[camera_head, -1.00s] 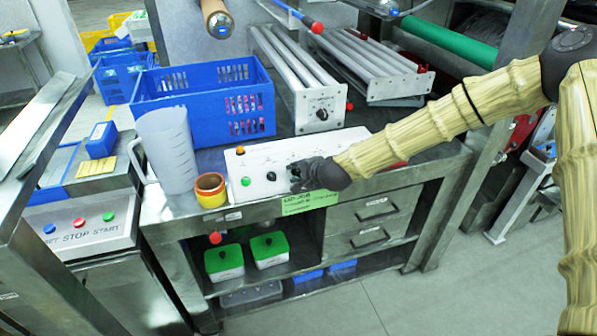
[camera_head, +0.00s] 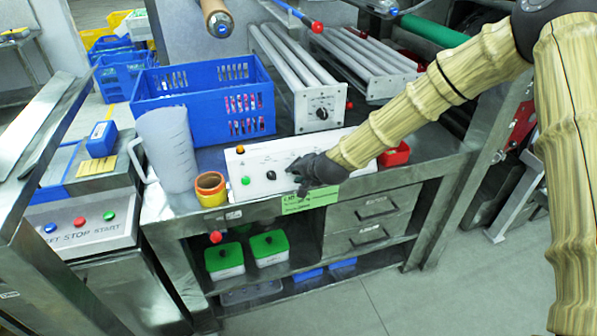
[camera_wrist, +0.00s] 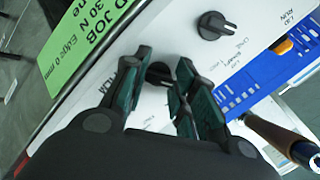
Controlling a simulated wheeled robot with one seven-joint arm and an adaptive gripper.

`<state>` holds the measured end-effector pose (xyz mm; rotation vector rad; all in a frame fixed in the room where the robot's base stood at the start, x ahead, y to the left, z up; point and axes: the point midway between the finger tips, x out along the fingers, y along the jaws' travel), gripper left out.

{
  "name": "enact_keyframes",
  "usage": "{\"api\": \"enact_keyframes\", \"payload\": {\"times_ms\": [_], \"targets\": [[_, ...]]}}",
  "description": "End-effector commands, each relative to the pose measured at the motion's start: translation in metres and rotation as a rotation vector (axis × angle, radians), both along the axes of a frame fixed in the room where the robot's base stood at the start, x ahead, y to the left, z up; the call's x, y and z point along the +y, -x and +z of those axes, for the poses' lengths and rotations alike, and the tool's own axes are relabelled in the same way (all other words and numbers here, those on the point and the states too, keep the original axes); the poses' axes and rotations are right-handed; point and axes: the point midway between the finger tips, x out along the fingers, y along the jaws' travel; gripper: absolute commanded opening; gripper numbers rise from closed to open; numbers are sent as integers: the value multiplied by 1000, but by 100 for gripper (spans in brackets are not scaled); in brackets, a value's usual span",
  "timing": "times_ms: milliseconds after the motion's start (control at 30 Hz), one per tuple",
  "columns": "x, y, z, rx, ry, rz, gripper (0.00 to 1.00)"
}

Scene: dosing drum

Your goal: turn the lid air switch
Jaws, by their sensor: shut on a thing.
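The white control panel (camera_head: 262,163) sits on the steel bench and carries black rotary switches and an orange and a green button. My gripper (camera_head: 298,178) is at the right part of this panel, over one black switch. In the wrist view, my gripper (camera_wrist: 164,68) has its dark green fingers on both sides of a black switch knob (camera_wrist: 160,73) and is shut on it. The lettering beside this knob is partly hidden, so I cannot read its full name. A second black switch (camera_wrist: 214,25) stands free beside it.
A green job card (camera_head: 310,199) hangs at the panel's front edge. A yellow-orange cup (camera_head: 210,195) and a clear jug (camera_head: 170,150) stand left of the panel. A blue crate (camera_head: 200,105) is behind, and a red box (camera_head: 395,154) lies at the right.

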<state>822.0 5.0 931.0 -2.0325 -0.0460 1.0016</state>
Motion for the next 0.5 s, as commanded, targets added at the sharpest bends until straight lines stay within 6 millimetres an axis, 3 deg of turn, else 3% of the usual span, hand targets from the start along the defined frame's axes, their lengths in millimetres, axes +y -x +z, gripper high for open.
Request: {"api": "enact_keyframes", "payload": {"times_ms": [200, 233, 333, 500], "targets": [[0, 1, -1, 1, 0, 0, 4], [0, 1, -1, 1, 0, 0, 31], [0, 1, -1, 1, 0, 0, 49], [0, 0, -1, 1, 0, 0, 49]]}}
